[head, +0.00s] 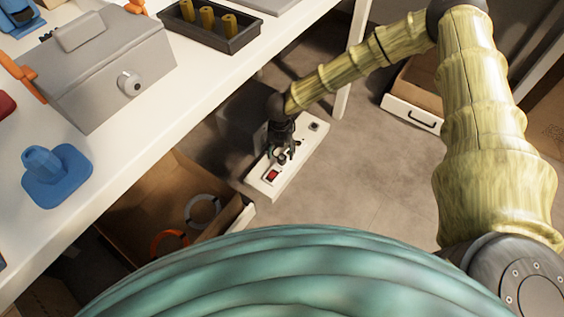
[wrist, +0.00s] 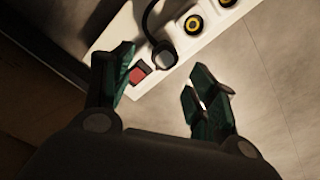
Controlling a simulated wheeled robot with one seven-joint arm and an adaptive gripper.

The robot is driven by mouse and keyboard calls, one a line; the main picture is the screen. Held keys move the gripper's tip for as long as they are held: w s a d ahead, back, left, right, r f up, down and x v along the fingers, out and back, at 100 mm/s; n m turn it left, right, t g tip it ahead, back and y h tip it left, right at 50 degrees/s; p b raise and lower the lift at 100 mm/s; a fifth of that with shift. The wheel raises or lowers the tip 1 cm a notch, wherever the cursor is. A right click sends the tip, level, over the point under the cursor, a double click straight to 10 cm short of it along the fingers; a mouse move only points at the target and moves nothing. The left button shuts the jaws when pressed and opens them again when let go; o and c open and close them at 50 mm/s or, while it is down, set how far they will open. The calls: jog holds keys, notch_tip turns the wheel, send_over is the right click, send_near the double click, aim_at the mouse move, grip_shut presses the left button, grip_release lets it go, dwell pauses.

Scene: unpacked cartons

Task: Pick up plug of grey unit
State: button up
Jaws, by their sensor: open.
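A white power strip (head: 262,182) lies on the floor beside the table; it also shows in the wrist view (wrist: 118,30). It has a red switch (head: 272,175) near one end. A round black plug (wrist: 164,56) with a black cord sits in the socket nearest the switch. My gripper (head: 286,152) is over this end of the strip. In the wrist view its fingers (wrist: 161,70) are open and apart, with the plug between and just beyond the tips. They hold nothing. I cannot trace the cord to a particular unit.
A dark grey box (head: 226,132) stands close behind the strip. A carton (head: 150,215) with an orange ring and a grey ring is at lower left. The white table edge (head: 225,85) runs above. Floor to the right (head: 380,180) is clear.

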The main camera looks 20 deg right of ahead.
aim_at(282, 157)
jog(key=shift+w+d+f+b, duration=0.1)
jog(key=shift+f+b, duration=0.55)
jog(key=shift+f, duration=0.3)
jog(key=shift+w+d+f+b, duration=0.1)
jog(key=shift+d+f+b, duration=0.05)
jog(key=shift+f+b, duration=0.7)
jog(key=shift+w+d+f+b, duration=0.1)
jog(key=shift+f+b, duration=0.4)
jog(key=shift+f, duration=0.6)
jog(key=c, duration=1.2)
